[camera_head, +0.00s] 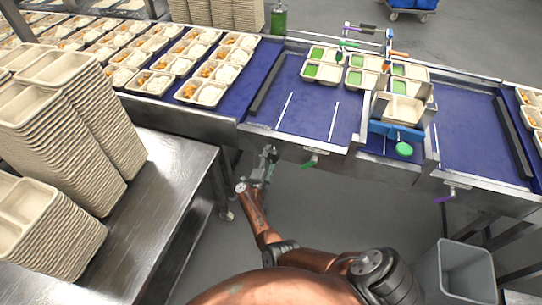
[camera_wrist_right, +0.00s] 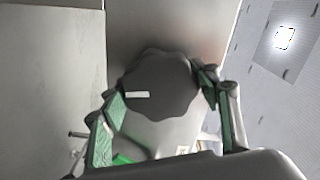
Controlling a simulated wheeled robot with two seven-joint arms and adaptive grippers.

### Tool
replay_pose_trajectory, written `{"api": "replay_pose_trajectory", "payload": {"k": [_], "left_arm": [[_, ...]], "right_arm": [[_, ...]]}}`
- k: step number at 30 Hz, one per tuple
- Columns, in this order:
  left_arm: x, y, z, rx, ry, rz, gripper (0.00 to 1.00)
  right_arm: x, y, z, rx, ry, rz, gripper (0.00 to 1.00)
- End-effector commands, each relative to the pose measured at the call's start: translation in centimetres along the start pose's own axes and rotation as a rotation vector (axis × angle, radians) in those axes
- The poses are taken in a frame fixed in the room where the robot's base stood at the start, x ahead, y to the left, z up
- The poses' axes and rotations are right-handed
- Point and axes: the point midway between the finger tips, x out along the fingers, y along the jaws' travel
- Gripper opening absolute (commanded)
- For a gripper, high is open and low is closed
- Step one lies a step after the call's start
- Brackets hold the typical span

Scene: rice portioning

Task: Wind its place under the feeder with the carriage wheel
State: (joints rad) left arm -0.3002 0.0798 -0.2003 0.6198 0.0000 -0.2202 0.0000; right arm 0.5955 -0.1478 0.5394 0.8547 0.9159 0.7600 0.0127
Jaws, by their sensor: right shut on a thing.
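My right gripper (camera_head: 267,166) is at the front edge of the blue-topped line, left of centre in the head view. In the right wrist view, its green-padded fingers (camera_wrist_right: 165,103) are on either side of a dark scalloped wheel (camera_wrist_right: 160,82) with a white mark, and they are shut on it. In the head view the wheel is mostly hidden by the gripper. A grey and blue carriage (camera_head: 397,129) with a green knob holds a beige tray (camera_head: 403,108) on the line. A feeder frame (camera_head: 389,44) with coloured handles stands behind it. My left gripper is not in view.
Trays with green portions (camera_head: 322,70) sit on the line behind the carriage. Filled trays (camera_head: 205,90) stand at the left. Tall stacks of empty trays (camera_head: 75,110) are on a steel table (camera_head: 170,180). A grey bin (camera_head: 455,275) is at the lower right.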

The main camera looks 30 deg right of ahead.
Motion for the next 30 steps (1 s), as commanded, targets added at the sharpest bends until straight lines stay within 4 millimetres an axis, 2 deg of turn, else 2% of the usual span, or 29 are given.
{"api": "replay_pose_trajectory", "payload": {"k": [30], "left_arm": [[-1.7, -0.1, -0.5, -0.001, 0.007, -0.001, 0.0]], "right_arm": [[0.0, 0.0, 0.0, -0.963, -0.002, -0.002, 0.32]]}}
